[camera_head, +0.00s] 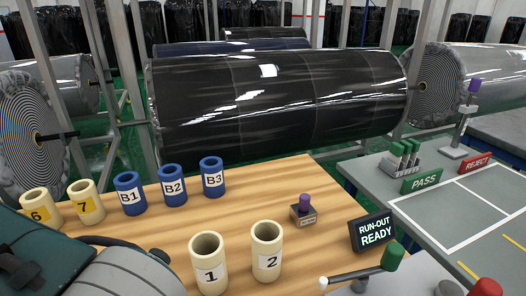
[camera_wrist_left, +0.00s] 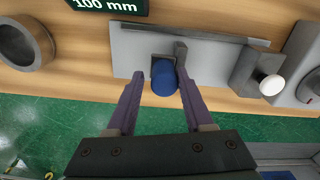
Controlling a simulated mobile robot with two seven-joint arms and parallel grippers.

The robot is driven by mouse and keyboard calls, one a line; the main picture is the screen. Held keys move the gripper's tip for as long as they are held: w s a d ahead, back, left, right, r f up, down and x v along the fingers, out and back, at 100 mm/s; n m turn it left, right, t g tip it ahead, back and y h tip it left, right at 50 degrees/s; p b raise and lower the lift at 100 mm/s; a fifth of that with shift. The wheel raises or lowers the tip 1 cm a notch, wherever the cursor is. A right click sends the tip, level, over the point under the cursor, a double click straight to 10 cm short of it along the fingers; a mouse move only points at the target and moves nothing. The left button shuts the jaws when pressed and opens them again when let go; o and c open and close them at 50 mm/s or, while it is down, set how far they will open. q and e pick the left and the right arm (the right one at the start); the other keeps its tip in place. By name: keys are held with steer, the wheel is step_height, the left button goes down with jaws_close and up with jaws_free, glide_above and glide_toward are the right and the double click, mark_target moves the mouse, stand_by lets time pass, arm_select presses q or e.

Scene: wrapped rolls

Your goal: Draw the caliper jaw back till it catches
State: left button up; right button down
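In the left wrist view, a blue round knob (camera_wrist_left: 164,80) stands on a small dark block at the middle of a grey caliper plate (camera_wrist_left: 130,48). Farther right on the plate is a dark block (camera_wrist_left: 244,68) with a white-tipped knob (camera_wrist_left: 271,85). I cannot tell which block is the moving jaw. My left gripper (camera_wrist_left: 160,78) is open, its purple fingers on either side of the blue knob. The right finger is very close to it; contact is unclear. My right gripper is in neither view.
A grey ring (camera_wrist_left: 26,42) and a "100 mm" sign (camera_wrist_left: 110,4) flank the plate. In the head view, several blue and cream cores, including B2 (camera_head: 172,184), stand on the wooden table (camera_head: 270,180). A "RUN-OUT READY" display (camera_head: 372,231) stands at its right.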

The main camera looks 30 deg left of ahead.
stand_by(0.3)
arm_select(q)
step_height(320, 180, up, 10)
steer(key=shift+p, duration=0.85)
